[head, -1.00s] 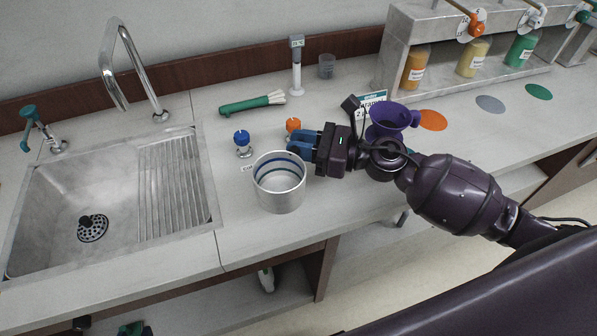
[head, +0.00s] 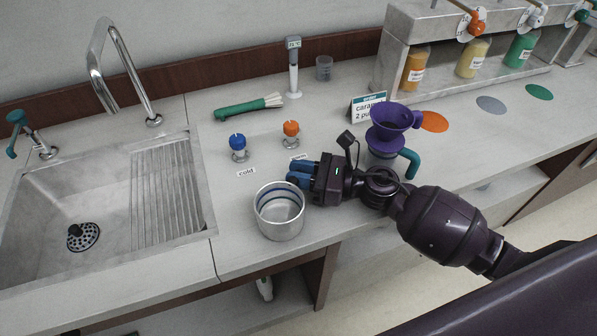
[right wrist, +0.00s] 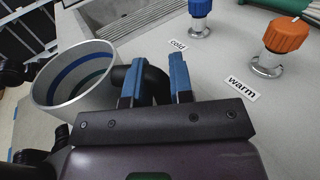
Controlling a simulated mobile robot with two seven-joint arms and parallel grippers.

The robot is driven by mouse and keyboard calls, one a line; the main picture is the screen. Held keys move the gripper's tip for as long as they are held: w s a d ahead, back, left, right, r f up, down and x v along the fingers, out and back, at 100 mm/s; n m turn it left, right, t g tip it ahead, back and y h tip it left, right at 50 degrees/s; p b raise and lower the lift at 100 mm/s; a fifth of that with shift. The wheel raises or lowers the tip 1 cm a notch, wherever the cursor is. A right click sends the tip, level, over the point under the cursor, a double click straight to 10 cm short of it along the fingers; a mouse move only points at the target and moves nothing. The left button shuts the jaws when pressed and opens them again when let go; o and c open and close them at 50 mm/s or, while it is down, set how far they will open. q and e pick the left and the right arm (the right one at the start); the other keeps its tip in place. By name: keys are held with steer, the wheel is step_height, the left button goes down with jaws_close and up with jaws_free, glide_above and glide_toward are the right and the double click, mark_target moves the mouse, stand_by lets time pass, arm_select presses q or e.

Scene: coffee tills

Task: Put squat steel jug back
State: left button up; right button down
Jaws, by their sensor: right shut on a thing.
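The squat steel jug (head: 279,222) is an open metal cylinder with blue and green bands inside. It appears upright at the counter's front edge, right of the sink; I cannot tell whether it touches the counter. My right gripper (head: 297,179) comes from the right with blue fingers at the jug's side. In the right wrist view the fingers (right wrist: 154,82) are shut on the jug's black handle (right wrist: 150,84), with the jug (right wrist: 75,82) on the left. My left gripper is not in view.
The blue cold knob (head: 238,143) and orange warm knob (head: 291,129) stand behind the jug. The sink (head: 110,235) is left. A purple dripper (head: 390,122) on a teal-handled vessel (head: 410,161) stands close behind my right arm. A green-handled brush (head: 245,107) lies further back.

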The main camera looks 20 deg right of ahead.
steer(key=shift+f, duration=0.2)
steer(key=c, duration=1)
jaws_free()
steer(key=shift+r, duration=0.1)
steer(key=shift+r, duration=0.2)
steer(key=b+v, duration=0.1)
steer(key=v, duration=1)
steer(key=shift+w+f, duration=0.1)
steer(key=shift+f, duration=0.05)
steer(key=shift+s+d, duration=0.3)
steer(key=shift+d, duration=0.2)
